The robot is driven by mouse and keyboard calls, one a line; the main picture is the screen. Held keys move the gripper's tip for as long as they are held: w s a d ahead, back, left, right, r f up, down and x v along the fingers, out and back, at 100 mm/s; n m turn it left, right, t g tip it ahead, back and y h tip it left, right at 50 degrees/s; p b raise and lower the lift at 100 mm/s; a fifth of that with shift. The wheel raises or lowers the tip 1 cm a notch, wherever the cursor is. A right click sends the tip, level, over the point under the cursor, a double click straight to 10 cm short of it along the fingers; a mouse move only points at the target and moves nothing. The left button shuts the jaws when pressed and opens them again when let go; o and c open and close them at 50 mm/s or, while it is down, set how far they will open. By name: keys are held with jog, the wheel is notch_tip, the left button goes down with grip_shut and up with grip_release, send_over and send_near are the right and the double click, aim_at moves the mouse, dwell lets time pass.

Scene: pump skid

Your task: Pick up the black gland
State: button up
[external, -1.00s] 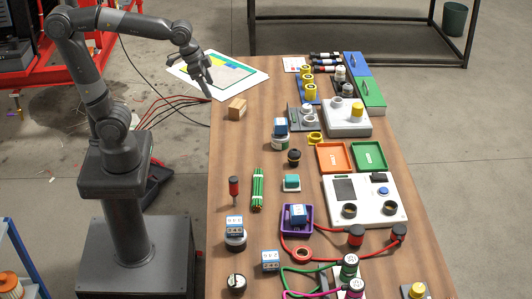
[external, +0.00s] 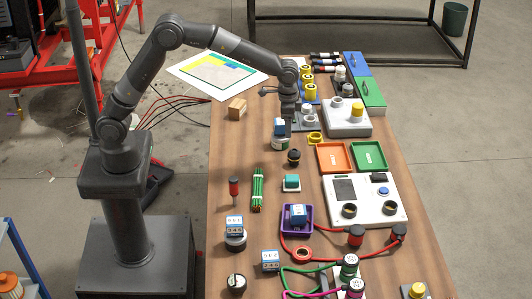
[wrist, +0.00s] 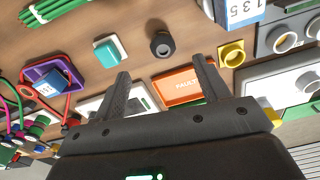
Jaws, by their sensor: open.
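In the external view my gripper (external: 290,122) is over the table behind the black piece, close to a blue-and-white block, apart from the black piece. Its fingertips are hard to make out there.
The blue-and-white block (external: 280,127), a yellow ring (external: 315,138) and a teal block (external: 292,182) are close around the black piece. The orange tray (external: 323,166) and a green tray (external: 369,156) lie to the right. A wooden block (external: 237,109) is at left.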

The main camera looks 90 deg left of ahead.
aim_at(295, 150)
jog(key=w+f, duration=0.1)
jog(key=f, duration=0.1)
jog(key=w+f, duration=0.1)
jog(key=f, duration=0.1)
jog(key=shift+w+d, duration=0.15)
jog(key=shift+d, duration=0.05)
notch_tip(295, 150, down, 4)
jog(key=shift+f, duration=0.25)
jog(key=shift+w+a+f, duration=0.1)
jog(key=shift+f, duration=3.05)
jog(key=c, duration=1.1)
jog(key=shift+r, duration=0.15)
